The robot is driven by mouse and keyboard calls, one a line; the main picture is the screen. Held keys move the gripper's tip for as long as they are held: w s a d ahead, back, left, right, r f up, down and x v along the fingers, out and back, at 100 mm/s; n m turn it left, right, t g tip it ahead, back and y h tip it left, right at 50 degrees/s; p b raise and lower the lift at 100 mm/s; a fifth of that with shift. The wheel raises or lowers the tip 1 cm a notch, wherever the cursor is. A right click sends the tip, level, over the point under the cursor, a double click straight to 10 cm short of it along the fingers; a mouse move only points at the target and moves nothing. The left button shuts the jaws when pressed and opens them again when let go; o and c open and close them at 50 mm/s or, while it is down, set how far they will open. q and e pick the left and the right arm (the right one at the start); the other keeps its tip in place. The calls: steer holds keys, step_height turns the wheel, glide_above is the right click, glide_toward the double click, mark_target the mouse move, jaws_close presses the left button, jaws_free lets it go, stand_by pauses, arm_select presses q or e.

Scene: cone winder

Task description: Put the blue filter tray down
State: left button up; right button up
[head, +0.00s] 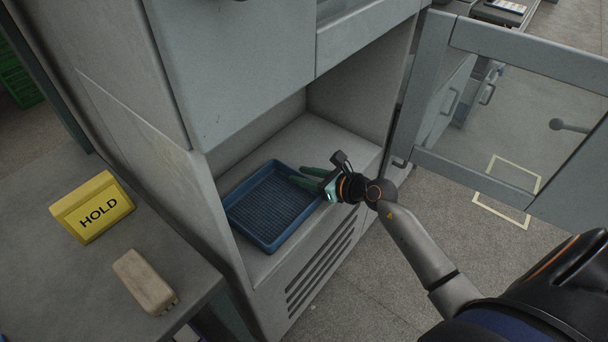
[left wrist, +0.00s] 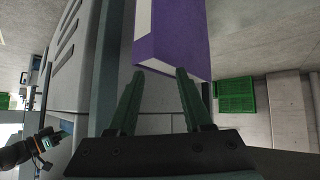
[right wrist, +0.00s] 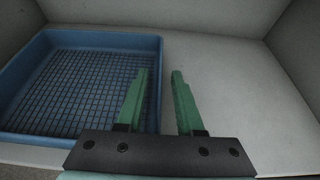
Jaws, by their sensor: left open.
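The blue filter tray (head: 240,237) has a gridded floor and rests flat on the floor of the open grey cabinet bay. In the right wrist view the tray (right wrist: 60,127) fills the left side. My right gripper (head: 304,176) is at the tray's right rim. In the right wrist view its green fingers (right wrist: 160,75) stand apart, the left one over the tray's edge and the right one over bare cabinet floor. My left gripper (left wrist: 155,72) is open and empty. It is outside the head view.
The bay floor (right wrist: 240,85) is clear right of the tray. A glazed door (head: 500,110) stands open at right. At left, a bench holds a yellow HOLD sign (head: 92,207) and a beige block (head: 144,282). A purple box (left wrist: 185,35) is just beyond my left fingers.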

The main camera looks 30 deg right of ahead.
steer(key=shift+r, duration=0.25)
steer(key=p+v, duration=0.2)
steer(key=v, duration=1)
steer(key=a+r+m+t, duration=0.25)
steer(key=a+m, duration=0.25)
steer(key=m, duration=0.3)
steer(key=s+a+f+m+g, duration=0.2)
steer(key=s+a+f+m, duration=0.2)
steer(key=m, duration=0.6)
steer(key=s+a+f+m+g+h, duration=0.1)
steer(key=s+a+f+m, duration=0.3)
steer(key=m, duration=0.6)
steer(key=s+a+f+m+g+h, duration=0.1)
steer(key=s+a+f+m+g, duration=0.2)
steer(key=f+m, duration=0.4)
steer(key=s+a+m, duration=0.1)
steer(key=m, duration=0.1)
steer(key=shift+s+a+f+m, duration=0.25)
steer(key=shift+s+a+m, duration=0.05)
steer(key=shift+a+m, duration=0.1)
